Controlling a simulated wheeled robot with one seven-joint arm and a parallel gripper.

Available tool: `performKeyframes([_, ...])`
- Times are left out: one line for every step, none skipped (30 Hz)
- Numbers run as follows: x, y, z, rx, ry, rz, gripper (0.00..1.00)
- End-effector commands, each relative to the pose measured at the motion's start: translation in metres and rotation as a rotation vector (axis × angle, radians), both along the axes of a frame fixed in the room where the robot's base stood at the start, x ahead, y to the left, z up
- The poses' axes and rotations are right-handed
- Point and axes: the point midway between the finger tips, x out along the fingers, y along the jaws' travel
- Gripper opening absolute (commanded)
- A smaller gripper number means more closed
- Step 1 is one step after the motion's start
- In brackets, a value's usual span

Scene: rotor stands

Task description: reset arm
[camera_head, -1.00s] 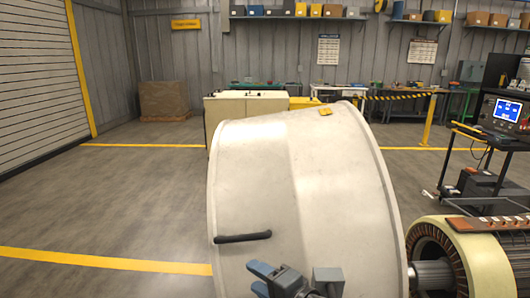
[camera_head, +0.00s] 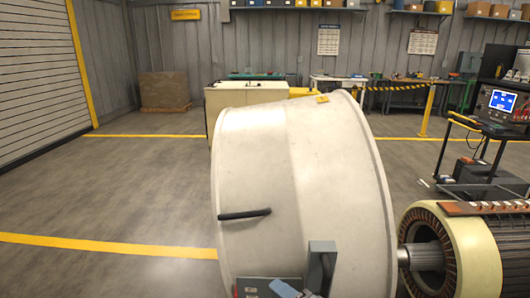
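My gripper (camera_head: 285,289) shows only as a small blue-grey part at the bottom edge, in front of the large pale housing (camera_head: 262,160). Most of it is cut off by the frame, so I cannot see its fingertips or whether it holds anything. A grey block (camera_head: 321,268) and a dark box-like part (camera_head: 258,289) show beside it; I cannot tell what they belong to.
A rotor with copper windings (camera_head: 480,245) lies at the right, its shaft (camera_head: 420,257) towards the housing. A cart with a monitor (camera_head: 503,102) stands behind it. A cream cabinet (camera_head: 245,98) is behind the housing. The floor at left (camera_head: 110,190) is clear.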

Motion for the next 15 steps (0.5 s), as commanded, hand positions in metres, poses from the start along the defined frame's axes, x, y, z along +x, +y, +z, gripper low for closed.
performKeyframes([-0.01,-0.009,-0.008,-0.026,-0.006,-0.012,0.45])
performKeyframes([-0.015,-0.014,-0.012,-0.041,-0.012,-0.02,0.45])
performKeyframes([-0.023,-0.021,-0.017,-0.066,-0.021,-0.03,0.45])
performKeyframes([-0.029,-0.026,-0.021,-0.086,-0.028,-0.038,0.45])
performKeyframes([-0.036,-0.032,-0.025,-0.105,-0.036,-0.047,0.45])
performKeyframes([-0.047,-0.041,-0.03,-0.138,-0.047,-0.059,0.45])
performKeyframes([-0.056,-0.048,-0.035,-0.163,-0.056,-0.068,0.45])
performKeyframes([-0.066,-0.056,-0.039,-0.194,-0.067,-0.077,0.45])
performKeyframes([-0.082,-0.067,-0.045,-0.235,-0.08,-0.09,0.45])
performKeyframes([-0.093,-0.075,-0.047,-0.269,-0.093,-0.101,0.45])
performKeyframes([-0.105,-0.082,-0.05,-0.302,-0.104,-0.11,0.45])
performKeyframes([-0.12,-0.092,-0.053,-0.345,-0.119,-0.12,0.45])
performKeyframes([-0.132,-0.099,-0.054,-0.381,-0.131,-0.127,0.45])
performKeyframes([-0.143,-0.106,-0.055,-0.412,-0.142,-0.135,0.45])
performKeyframes([-0.159,-0.114,-0.055,-0.457,-0.157,-0.141,0.45])
